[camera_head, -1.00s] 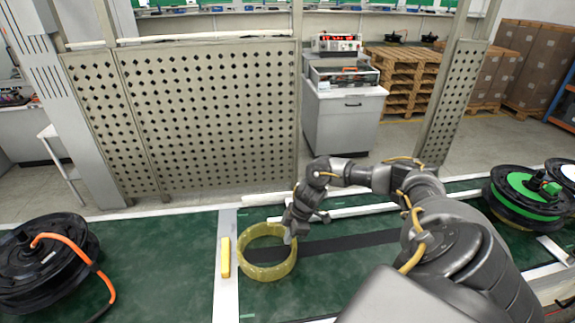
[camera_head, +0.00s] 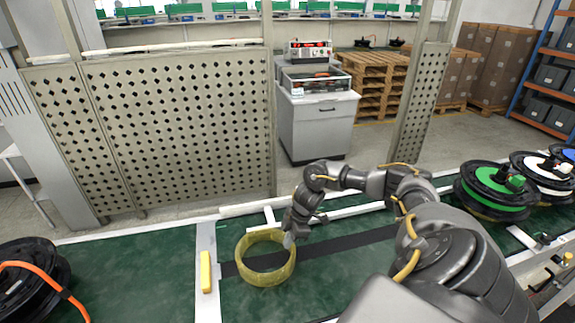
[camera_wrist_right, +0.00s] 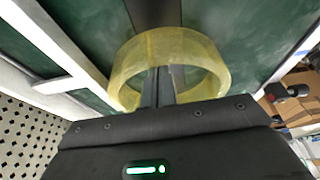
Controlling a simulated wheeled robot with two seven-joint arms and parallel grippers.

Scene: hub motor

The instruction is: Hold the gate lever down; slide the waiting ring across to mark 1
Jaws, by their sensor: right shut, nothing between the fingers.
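A translucent yellow ring (camera_head: 265,276) lies on a dark strip on the green bench, just right of a pale cross plate (camera_head: 207,302) with a yellow bar (camera_head: 206,272). I cannot tell whether that bar is the gate lever, and I can make out no numbered mark. My right gripper (camera_head: 288,240) is shut and empty, pointing down at the ring's right side. In the right wrist view its fingers (camera_wrist_right: 162,82) overlap the opening of the ring (camera_wrist_right: 168,42); I cannot tell whether they touch its wall. My left gripper is out of view.
The dark strip (camera_head: 345,243) runs clear to the right of the ring until my arm covers it. A black hub with an orange cable (camera_head: 30,285) sits at the left. A green-topped hub (camera_head: 495,188) stands at the right. A perforated fence (camera_head: 180,125) stands behind the bench.

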